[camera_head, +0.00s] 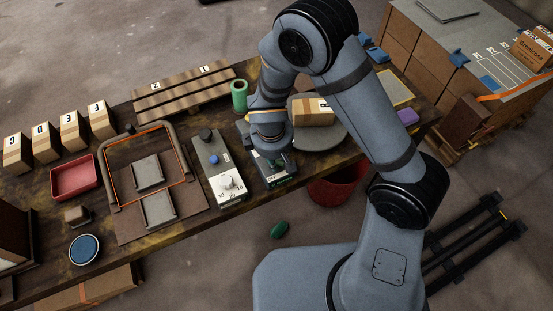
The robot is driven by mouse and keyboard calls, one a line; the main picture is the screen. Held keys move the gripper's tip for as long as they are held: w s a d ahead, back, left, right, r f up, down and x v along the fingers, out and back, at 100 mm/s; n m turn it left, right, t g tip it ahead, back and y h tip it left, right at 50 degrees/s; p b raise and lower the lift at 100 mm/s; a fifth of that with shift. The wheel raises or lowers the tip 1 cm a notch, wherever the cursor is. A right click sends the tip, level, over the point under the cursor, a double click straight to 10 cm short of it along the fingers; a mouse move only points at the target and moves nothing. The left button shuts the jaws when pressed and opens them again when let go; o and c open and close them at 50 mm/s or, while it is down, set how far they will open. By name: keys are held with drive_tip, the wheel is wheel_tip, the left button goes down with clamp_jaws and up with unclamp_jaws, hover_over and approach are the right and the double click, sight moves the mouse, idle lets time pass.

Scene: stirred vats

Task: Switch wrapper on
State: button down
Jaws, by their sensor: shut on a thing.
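My gripper (277,163) points down over a small dark control box (281,181) on the bench. It is shut on a small part there, but the fingertips and that part are mostly hidden by my wrist. Behind my arm is a round grey turntable (318,139) with a cardboard box (312,112) marked with a letter. To the left of the control box is a pale panel (207,169) with a black knob, a blue button (213,159) and a white dial. I cannot tell from labels which device is the wrapper.
A frame with an orange edge (112,192) stands left of the panel. Further left are a red tray (75,168) and several lettered boxes (72,128). A slatted pallet (182,95) lies behind. A red bin (349,185) and a green object (279,229) are below the bench's front edge.

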drive_tip(key=shift+a, duration=0.1)
idle(0.3)
drive_tip(key=c, duration=1.6)
unclamp_jaws()
drive_tip(key=shift+o, duration=0.6)
wheel_tip(320, 180, up, 12)
drive_tip(key=s, duration=0.2)
drive_tip(key=shift+a, duration=0.4)
drive_tip(key=shift+s+f, duration=0.1)
drive_tip(key=shift+f, duration=0.1)
drive_tip(key=f, duration=0.4)
drive_tip(key=w+f, duration=0.1)
drive_tip(key=f, duration=0.2)
drive_tip(key=w+d+f, duration=0.1)
drive_tip(key=f, duration=0.3)
drive_tip(key=shift+w+f, duration=0.1)
drive_tip(key=shift+f, duration=0.2)
